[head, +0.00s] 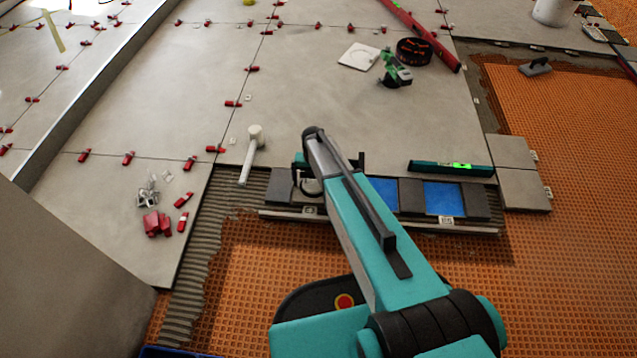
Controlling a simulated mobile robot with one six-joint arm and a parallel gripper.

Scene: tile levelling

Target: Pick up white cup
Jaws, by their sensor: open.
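A whitish rounded object (308,187), which may be the white cup, shows just below and left of my gripper on the strip of dark tiles. My gripper and forearm hide much of it, so its full shape is unclear. My gripper (328,163) is open, with dark finger parts to either side of the wrist, above or close to this object. I cannot tell whether they touch. A larger white bucket-like container (553,12) stands upright at the far top right, well away from my gripper.
A white-headed mallet (252,150) lies left of my gripper. A green level (451,168) lies right, behind blue tiles (445,198). Red clips (158,224) lie at left. A green tool (395,72) and black-red roll (414,51) sit farther back. Grey tiles between are mostly clear.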

